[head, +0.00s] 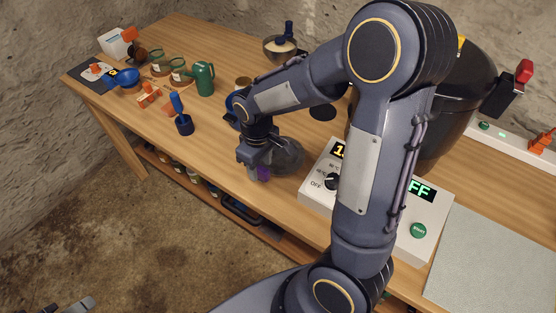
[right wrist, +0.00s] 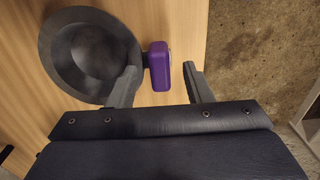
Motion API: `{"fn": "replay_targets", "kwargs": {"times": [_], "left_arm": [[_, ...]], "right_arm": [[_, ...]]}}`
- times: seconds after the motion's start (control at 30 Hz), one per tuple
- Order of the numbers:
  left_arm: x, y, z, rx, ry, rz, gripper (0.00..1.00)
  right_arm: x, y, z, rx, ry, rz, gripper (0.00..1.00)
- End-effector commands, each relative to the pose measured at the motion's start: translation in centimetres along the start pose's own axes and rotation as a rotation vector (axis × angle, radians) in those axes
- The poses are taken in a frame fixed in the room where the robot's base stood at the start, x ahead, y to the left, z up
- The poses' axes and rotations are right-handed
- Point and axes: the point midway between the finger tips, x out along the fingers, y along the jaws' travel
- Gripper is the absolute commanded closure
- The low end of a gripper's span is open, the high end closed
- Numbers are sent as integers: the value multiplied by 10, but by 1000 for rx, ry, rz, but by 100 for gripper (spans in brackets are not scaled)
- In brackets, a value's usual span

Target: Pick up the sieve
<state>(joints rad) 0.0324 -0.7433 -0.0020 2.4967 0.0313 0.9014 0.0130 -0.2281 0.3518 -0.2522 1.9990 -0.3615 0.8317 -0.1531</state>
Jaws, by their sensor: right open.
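The sieve lies on the wooden table near its front edge. Its dark round bowl (head: 287,156) is partly behind my right gripper in the head view, and its purple handle (head: 264,173) shows just below the gripper. In the right wrist view the bowl (right wrist: 88,52) is at the left and the purple handle (right wrist: 159,68) points between the fingers. My right gripper (right wrist: 162,86) is open, with one finger on each side of the handle; it also shows in the head view (head: 256,163). Part of what looks like my left gripper (head: 75,306) shows at the bottom left edge, its fingers unclear.
A white control box (head: 321,193) with dials stands right of the sieve, with a large black pot (head: 455,110) behind. A blue-handled tool in a dark cup (head: 183,123), a green jug (head: 203,79) and jars stand to the left. A grey mat (head: 500,265) lies at the right.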

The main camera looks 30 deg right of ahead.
Motion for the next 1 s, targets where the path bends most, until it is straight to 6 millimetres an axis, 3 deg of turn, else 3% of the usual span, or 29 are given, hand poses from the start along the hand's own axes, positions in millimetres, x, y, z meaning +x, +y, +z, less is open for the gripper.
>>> {"fn": "replay_targets", "kwargs": {"times": [0.13,0.4,0.73,1.0], "left_arm": [[0,0,0,0,0,0,64],[0,0,0,0,0,0,64],[0,0,0,0,0,0,64],[0,0,0,0,0,0,64]], "right_arm": [[18,0,0,1,-2,0,55],[20,0,0,1,1,0,55],[20,0,0,1,1,0,98],[20,0,0,1,1,0,100]]}}
